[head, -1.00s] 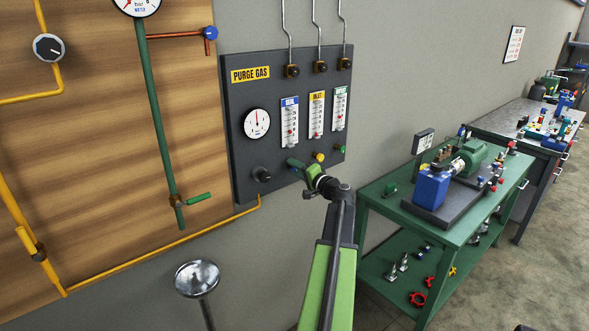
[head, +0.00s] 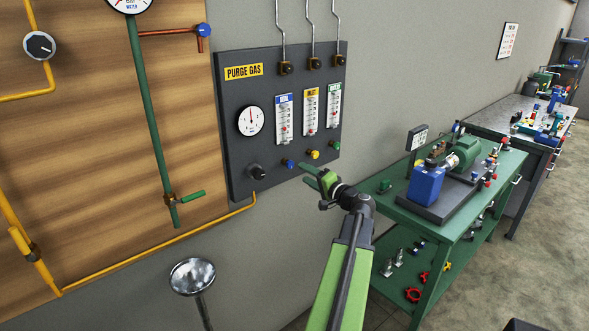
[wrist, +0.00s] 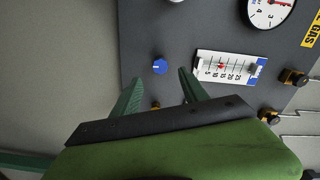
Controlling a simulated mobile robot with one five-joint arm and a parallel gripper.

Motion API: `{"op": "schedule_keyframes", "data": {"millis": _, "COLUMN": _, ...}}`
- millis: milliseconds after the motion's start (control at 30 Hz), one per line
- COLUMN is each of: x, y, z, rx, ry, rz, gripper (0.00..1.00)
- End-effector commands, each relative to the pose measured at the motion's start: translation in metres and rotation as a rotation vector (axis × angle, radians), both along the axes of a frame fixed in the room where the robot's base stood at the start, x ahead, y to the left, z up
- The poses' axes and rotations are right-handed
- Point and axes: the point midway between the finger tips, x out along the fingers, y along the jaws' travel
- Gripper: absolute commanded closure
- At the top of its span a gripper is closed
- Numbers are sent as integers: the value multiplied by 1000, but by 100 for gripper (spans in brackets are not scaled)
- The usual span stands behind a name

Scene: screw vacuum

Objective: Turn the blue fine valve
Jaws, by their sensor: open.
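The blue fine valve is a small round blue knob (head: 288,164) low on the dark purge gas panel (head: 240,178), below the blue-labelled flow tube (head: 284,120). In the wrist view the blue knob (wrist: 160,67) shows its face and white mark, just beyond the fingertips and roughly between them. My gripper (head: 306,176) is open and empty, right of and below the blue knob in the head view. In the wrist view its two green fingers (wrist: 161,77) are spread apart. The fingers appear clear of the knob; the exact gap is hard to judge.
The yellow knob is partly hidden by my gripper in the wrist view. A green bench (head: 400,207) with a pump stands at right.

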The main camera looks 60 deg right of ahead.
Motion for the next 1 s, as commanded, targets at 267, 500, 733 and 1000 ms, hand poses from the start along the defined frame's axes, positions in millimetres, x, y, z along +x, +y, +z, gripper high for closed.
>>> {"op": "schedule_keyframes", "data": {"millis": 267, "x": -61, "y": 21, "z": 0, "rx": 0, "ry": 0, "rz": -2, "gripper": 48}}
{"op": "schedule_keyframes", "data": {"millis": 500, "x": -75, "y": 25, "z": 0, "rx": 0, "ry": 0, "rz": 0, "gripper": 48}}
{"op": "schedule_keyframes", "data": {"millis": 733, "x": -75, "y": 25, "z": 0, "rx": 0, "ry": 0, "rz": 1, "gripper": 48}}
{"op": "schedule_keyframes", "data": {"millis": 1000, "x": -75, "y": 25, "z": 0, "rx": 0, "ry": 0, "rz": 1, "gripper": 48}}
